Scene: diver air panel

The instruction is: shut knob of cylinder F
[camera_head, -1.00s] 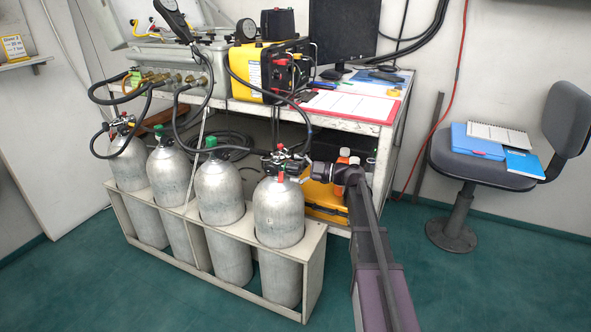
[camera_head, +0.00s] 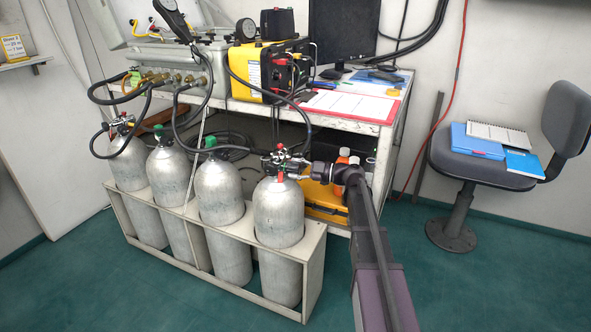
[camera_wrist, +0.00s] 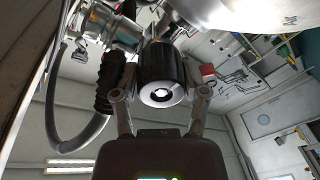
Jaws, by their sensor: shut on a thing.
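My gripper (camera_wrist: 160,95) is at the valve on top of the rightmost grey cylinder (camera_head: 278,215). In the wrist view its two fingers are closed on either side of a black ribbed knob (camera_wrist: 162,66) with a white end face. In the head view my gripper (camera_head: 302,174) reaches the valve (camera_head: 283,160) from the right, and the knob is too small to make out there. No letter is readable on the cylinders, so I cannot confirm which is F. How far the knob is turned does not show.
Several cylinders stand in a pale rack (camera_head: 312,262); another (camera_head: 219,195) is left of mine. A black hose (camera_head: 309,130) hangs by the valve. A bench with a yellow unit (camera_head: 265,72) is behind, an orange case (camera_head: 322,195) below it. A chair (camera_head: 480,155) stands right.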

